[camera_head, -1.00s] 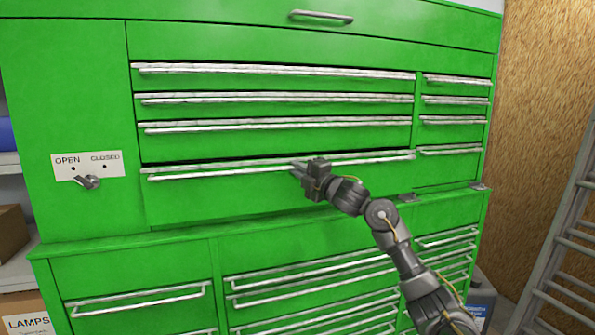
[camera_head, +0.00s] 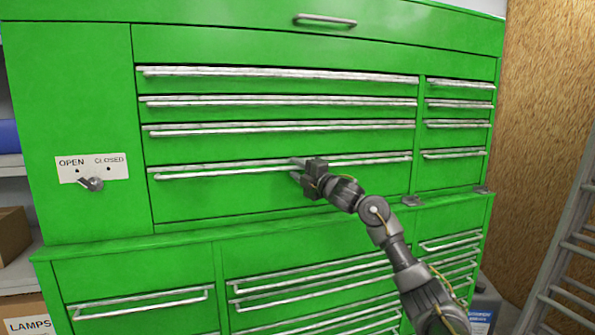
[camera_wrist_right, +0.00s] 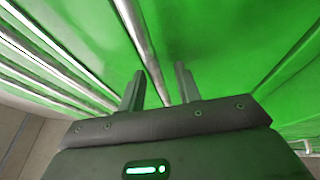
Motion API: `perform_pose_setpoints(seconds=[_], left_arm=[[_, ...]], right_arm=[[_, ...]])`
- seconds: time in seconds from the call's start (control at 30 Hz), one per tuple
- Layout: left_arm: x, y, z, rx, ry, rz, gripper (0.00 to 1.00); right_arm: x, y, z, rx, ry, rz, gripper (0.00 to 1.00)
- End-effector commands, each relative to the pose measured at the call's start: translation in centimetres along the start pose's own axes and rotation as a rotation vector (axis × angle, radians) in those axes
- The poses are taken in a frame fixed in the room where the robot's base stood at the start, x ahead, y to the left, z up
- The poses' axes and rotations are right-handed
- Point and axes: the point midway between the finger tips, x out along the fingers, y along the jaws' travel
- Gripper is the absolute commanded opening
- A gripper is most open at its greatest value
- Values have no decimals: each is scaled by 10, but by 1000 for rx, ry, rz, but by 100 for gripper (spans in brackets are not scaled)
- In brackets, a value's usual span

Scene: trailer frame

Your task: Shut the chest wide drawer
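The chest wide drawer (camera_head: 230,198) is the tall bottom drawer of the green upper chest, with a long silver bar handle (camera_head: 220,172). Its front looks flush with the chest face in the head view, with no dark gap above it. My right gripper (camera_head: 298,170) is at the middle of this handle. In the right wrist view the gripper (camera_wrist_right: 160,88) has its two fingers apart, and the handle bar (camera_wrist_right: 143,45) runs between them. Whether the fingers touch the bar or drawer front is not clear. My left gripper is not in view.
Shallower drawers (camera_head: 280,101) sit above, and narrow drawers (camera_head: 458,125) to the right. A lower cabinet (camera_head: 130,272) stands beneath. A panel with an open/closed knob (camera_head: 93,170) is at left. A ladder (camera_head: 570,240) stands at right, and a lamps box (camera_head: 25,312) at lower left.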

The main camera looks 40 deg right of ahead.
Motion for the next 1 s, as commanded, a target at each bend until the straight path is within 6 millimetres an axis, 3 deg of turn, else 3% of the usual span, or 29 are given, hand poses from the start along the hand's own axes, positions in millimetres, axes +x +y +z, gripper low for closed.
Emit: perform_pose_setpoints(seconds=[0.23,0.7,1.0], left_arm=[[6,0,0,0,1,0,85],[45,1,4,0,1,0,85],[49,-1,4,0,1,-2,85]], right_arm=[[-8,-2,-1,-2,2,0,33],[-92,-5,0,-3,0,-2,33],[-108,-1,0,0,0,-1,33]])
